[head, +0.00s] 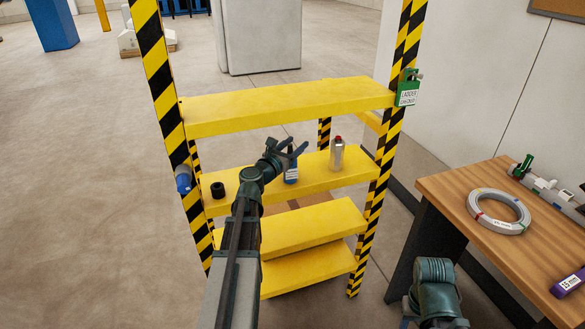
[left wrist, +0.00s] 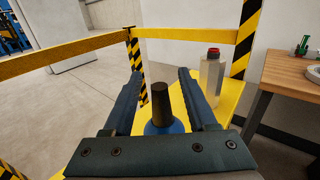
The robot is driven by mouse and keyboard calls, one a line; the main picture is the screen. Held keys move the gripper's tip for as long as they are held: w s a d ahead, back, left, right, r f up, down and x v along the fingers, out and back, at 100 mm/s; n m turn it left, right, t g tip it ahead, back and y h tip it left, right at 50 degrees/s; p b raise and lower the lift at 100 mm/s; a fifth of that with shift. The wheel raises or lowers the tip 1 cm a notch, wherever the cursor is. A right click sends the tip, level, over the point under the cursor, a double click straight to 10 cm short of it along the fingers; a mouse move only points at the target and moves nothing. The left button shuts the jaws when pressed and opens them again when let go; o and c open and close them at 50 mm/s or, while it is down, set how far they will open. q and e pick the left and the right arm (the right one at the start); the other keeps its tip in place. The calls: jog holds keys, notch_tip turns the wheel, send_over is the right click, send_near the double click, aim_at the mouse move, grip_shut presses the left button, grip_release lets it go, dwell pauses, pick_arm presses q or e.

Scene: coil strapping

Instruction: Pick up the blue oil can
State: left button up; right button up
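The blue oil can (head: 291,174) stands on a middle yellow shelf, partly hidden behind my left gripper (head: 290,147) in the head view. In the left wrist view the blue oil can (left wrist: 164,127) shows its dark spout between the two fingers of my left gripper (left wrist: 157,78). The fingers are open, one on each side of the spout, with gaps to it. The lower body of the can is hidden by the gripper's base. My right arm shows at the bottom right of the head view, but its fingers are not visible.
A clear bottle with a red cap (head: 337,154) stands right of the can. A black cylinder (head: 217,190) stands to the left. A yellow upper shelf (head: 290,105) and striped posts (head: 160,75) frame the space. A wooden table (head: 465,190) with a coil (head: 497,212) stands at right.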

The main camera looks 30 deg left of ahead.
pick_arm(q)
grip_shut()
dwell(1.2)
